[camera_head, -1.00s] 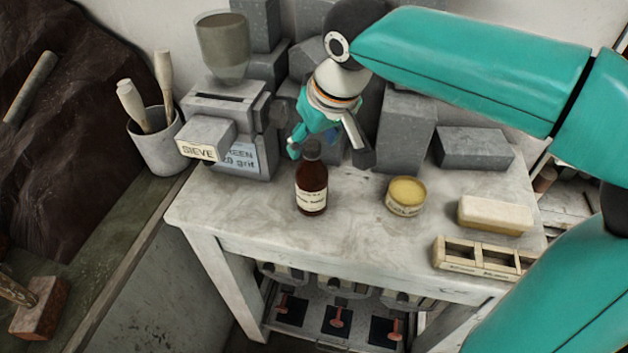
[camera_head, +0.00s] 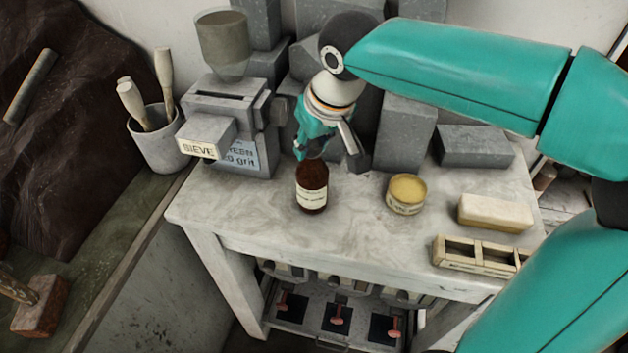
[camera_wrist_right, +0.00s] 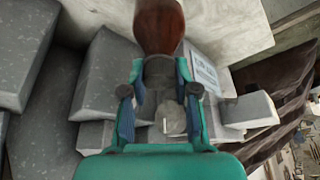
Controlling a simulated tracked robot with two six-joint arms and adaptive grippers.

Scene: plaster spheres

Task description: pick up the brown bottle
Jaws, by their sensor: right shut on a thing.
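The brown bottle (camera_head: 312,187) stands upright on the pale stone-topped table (camera_head: 240,215), with a cream label on its front. My right gripper (camera_head: 312,150) reaches down over it from behind and is shut on its dark neck and cap. The fingers hide the cap in the head view. In the right wrist view, the bottle (camera_wrist_right: 159,25) lies at the top of the picture and its neck sits between the two fingers of the right gripper (camera_wrist_right: 160,78). My left gripper is not in view.
A round yellow tin (camera_head: 406,194), a cream block (camera_head: 495,213) and a compartmented wooden holder (camera_head: 478,256) stand to the right. A grey machine labelled SIEVE (camera_head: 228,125) stands at the left back, beside a pot of wooden tools (camera_head: 158,148). Grey blocks (camera_head: 405,130) crowd the back.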

